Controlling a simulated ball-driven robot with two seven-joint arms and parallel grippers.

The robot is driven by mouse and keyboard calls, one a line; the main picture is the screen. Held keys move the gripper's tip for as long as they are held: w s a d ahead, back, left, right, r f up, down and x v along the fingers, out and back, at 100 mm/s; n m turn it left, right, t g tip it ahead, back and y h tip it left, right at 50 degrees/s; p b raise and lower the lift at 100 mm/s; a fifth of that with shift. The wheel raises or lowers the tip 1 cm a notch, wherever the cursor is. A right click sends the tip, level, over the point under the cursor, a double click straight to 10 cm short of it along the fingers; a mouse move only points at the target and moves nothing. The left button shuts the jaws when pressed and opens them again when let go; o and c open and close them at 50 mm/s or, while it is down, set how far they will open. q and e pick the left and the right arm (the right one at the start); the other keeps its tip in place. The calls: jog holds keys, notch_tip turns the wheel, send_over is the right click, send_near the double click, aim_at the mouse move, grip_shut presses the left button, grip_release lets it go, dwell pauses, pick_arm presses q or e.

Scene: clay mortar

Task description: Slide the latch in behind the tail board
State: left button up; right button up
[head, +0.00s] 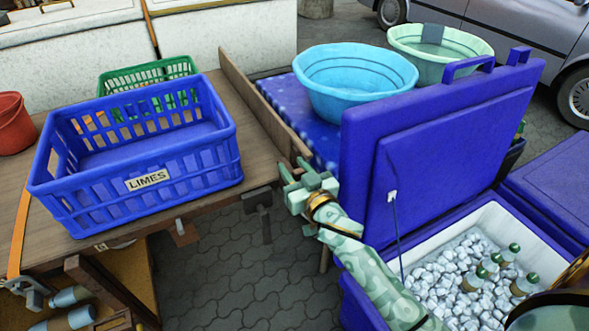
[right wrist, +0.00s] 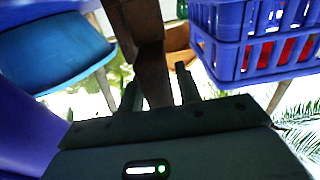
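The tail board appears to be the long wooden board (head: 262,108) standing along the right edge of the table. My right gripper (head: 304,172) is at the near end of this board, its fingers pointing toward it. In the right wrist view, its two fingers (right wrist: 160,92) are apart, with a dark brown wooden piece (right wrist: 154,72) showing between them. I cannot tell whether they clamp it or whether it is the latch. No separate latch stands out; the gripper hides the board's near end in the head view. My left gripper is out of view.
A blue crate labelled LIMES (head: 140,210) stands on the wooden table (head: 258,150), with a green crate (head: 147,73) behind. Right of the board is a blue basin (head: 355,80). A blue cooler's raised lid (head: 440,150) stands close right of my arm, above ice and bottles.

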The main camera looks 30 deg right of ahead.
aim_at(287, 167)
grip_shut()
jog(key=w, duration=0.4)
jog(key=shift+d, duration=0.1)
grip_release()
jog(key=shift+o, duration=0.9)
jog(key=shift+w, duration=0.2)
jog(key=shift+s, duration=0.15)
